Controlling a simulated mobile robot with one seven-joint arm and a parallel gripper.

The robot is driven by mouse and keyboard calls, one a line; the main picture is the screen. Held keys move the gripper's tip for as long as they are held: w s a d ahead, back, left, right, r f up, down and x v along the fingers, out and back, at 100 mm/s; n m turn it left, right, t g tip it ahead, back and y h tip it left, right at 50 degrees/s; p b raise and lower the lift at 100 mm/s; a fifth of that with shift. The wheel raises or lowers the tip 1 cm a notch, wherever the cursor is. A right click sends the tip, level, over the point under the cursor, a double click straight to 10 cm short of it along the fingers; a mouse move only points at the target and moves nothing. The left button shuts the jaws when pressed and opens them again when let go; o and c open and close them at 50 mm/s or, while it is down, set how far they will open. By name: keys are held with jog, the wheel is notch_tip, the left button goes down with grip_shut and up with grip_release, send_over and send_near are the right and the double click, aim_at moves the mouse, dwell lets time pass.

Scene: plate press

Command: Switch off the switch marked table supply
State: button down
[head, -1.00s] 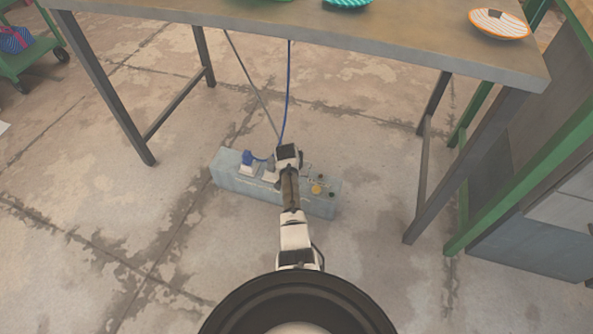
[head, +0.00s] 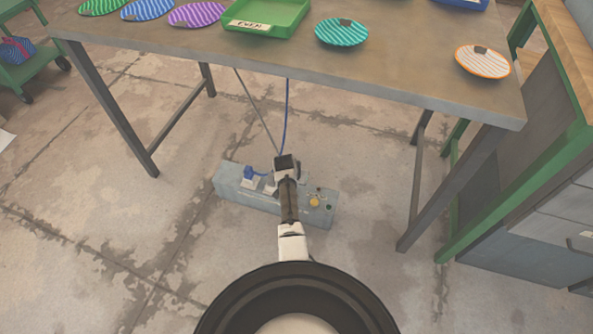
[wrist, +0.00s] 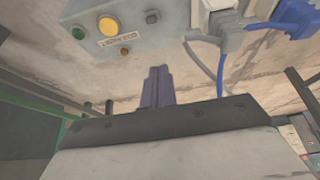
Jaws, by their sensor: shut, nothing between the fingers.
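A long grey supply box (head: 245,198) lies on the floor under the table; it also shows at the top of the wrist view (wrist: 75,50). On it are a yellow button (wrist: 108,25), a green button (wrist: 79,33), a small orange-brown round part (wrist: 125,51), a dark knob (wrist: 151,17) and a small label (wrist: 117,40) too blurred to read. I cannot tell which control is marked table supply. My gripper (wrist: 158,72) is shut and empty, its fingertips apart from these controls in the picture. In the head view my arm covers the box's middle and hides the fingertips.
A blue plug (head: 249,173) and cable sit at the box's left part. The table (head: 400,85) stands above, with striped plates (head: 342,32) and a green tray (head: 265,15). Its right leg and a green-framed cabinet (head: 500,210) are at right. Floor left of the box is clear.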

jog(key=shift+s+a+r+p, duration=0.2)
jog(key=shift+s+r+p, duration=0.45)
jog(key=shift+p, duration=0.2)
jog(key=shift+s+a+r+p, duration=0.15)
jog(key=shift+s+r+p, duration=0.35)
jog(key=shift+r+p, duration=0.3)
jog(key=shift+s+f, duration=0.1)
jog(key=shift+f, duration=0.1)
